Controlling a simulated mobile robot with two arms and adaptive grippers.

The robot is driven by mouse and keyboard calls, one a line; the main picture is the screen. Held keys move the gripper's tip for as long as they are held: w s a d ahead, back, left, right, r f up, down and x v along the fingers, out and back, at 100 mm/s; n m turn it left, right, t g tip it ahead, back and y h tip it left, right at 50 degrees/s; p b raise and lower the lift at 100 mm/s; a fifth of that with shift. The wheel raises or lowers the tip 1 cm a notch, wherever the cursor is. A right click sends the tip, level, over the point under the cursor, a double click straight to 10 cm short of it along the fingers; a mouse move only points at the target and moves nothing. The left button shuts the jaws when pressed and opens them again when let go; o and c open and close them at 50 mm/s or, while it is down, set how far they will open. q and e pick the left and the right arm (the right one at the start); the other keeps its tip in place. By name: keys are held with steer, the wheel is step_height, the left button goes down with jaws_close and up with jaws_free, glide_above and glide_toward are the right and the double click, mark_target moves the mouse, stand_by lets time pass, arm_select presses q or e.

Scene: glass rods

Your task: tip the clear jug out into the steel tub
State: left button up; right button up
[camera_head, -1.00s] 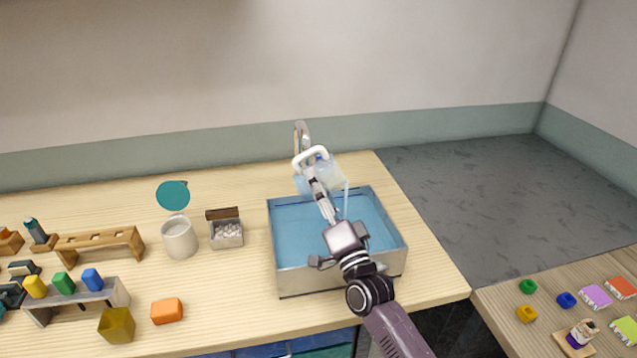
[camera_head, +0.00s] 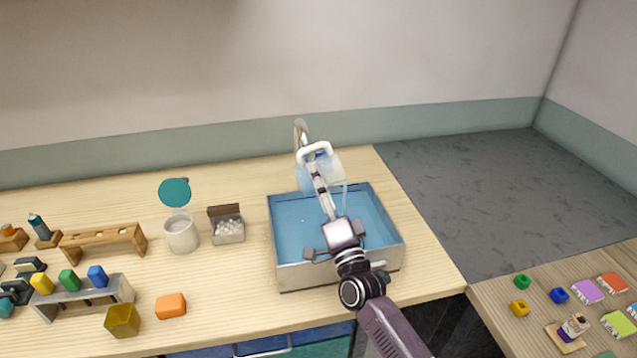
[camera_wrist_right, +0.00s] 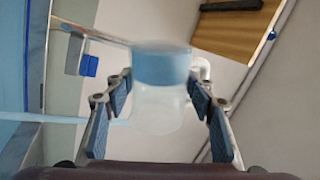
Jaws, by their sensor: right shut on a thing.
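The clear jug (camera_head: 336,168), with a white handle and pale blue liquid in it, is tilted above the back part of the steel tub (camera_head: 338,274). It also shows in the wrist view (camera_wrist_right: 158,112), between the finger pads. My right gripper (camera_head: 318,172) is shut on the jug and holds it in the air. A thin pale stream falls from the jug's right side towards the tub. The tub's inside looks blue; its liquid level is hard to tell. My right arm hides part of the tub's front. My left gripper is not in view.
Left of the tub are a box of white pellets (camera_head: 229,233), a white mug (camera_head: 181,236), a teal disc (camera_head: 174,192) and an orange block (camera_head: 171,305). A side table (camera_head: 547,322) holds small items.

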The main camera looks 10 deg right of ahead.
steer(key=shift+r+m+h, duration=0.25)
steer(key=shift+m+h, duration=0.05)
steer(key=shift+m, duration=0.2)
steer(key=shift+d+r+m+h, duration=0.1)
steer(key=shift+r+m+h, duration=0.25)
steer(key=shift+m, duration=0.55)
steer(key=shift+d+r+m+t+h+p, duration=0.15)
steer(key=shift+r+m+t+h+p, duration=0.3)
steer(key=shift+m+p, duration=0.2)
steer(key=shift+f, duration=0.15)
